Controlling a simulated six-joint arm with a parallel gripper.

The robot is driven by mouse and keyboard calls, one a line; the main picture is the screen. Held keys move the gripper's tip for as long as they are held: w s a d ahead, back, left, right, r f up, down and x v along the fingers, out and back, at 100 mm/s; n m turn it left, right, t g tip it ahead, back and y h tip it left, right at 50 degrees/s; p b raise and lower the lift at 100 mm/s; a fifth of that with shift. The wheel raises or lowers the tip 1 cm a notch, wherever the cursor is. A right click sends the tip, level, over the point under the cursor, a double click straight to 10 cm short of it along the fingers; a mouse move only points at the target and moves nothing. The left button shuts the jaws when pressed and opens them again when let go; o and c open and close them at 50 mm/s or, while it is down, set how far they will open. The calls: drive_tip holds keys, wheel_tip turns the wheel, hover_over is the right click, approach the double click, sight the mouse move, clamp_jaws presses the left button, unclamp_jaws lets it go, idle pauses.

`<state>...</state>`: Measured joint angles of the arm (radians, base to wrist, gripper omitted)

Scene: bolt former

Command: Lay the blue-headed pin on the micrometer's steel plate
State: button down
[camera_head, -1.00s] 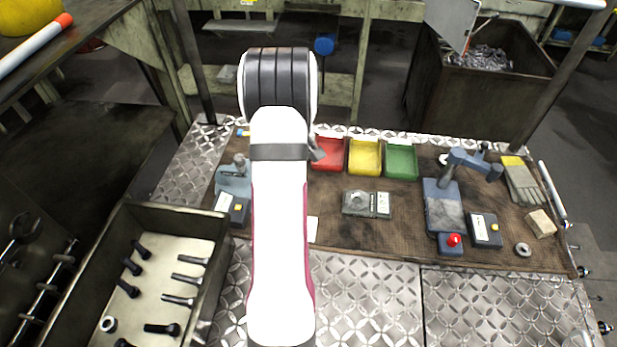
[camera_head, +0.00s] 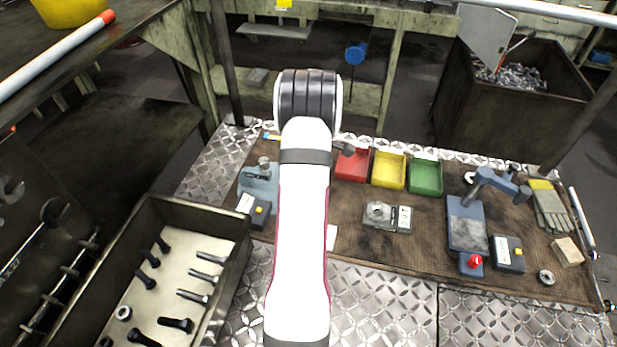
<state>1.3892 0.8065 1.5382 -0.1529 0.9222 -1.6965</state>
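I cannot make out a blue-headed pin; my arm covers part of the bench. A blue-grey device (camera_head: 259,183) with a small display box (camera_head: 254,209) stands at the mat's left. A blue-grey stand (camera_head: 492,184) with a flat grey plate (camera_head: 467,222) stands at the right, beside another display box (camera_head: 507,254). I cannot tell for sure which of the two is the micrometer. My gripper is not visible; my white arm reaches away across the middle of the bench and hides what is behind it.
Red (camera_head: 352,165), yellow (camera_head: 388,170) and green (camera_head: 425,175) bins line the mat's back. A small grey device (camera_head: 380,213) sits mid-mat. A metal bin (camera_head: 237,262) with several dark bolts stands front left. Gloves (camera_head: 551,212) lie right. The patterned metal front (camera_head: 380,305) is clear.

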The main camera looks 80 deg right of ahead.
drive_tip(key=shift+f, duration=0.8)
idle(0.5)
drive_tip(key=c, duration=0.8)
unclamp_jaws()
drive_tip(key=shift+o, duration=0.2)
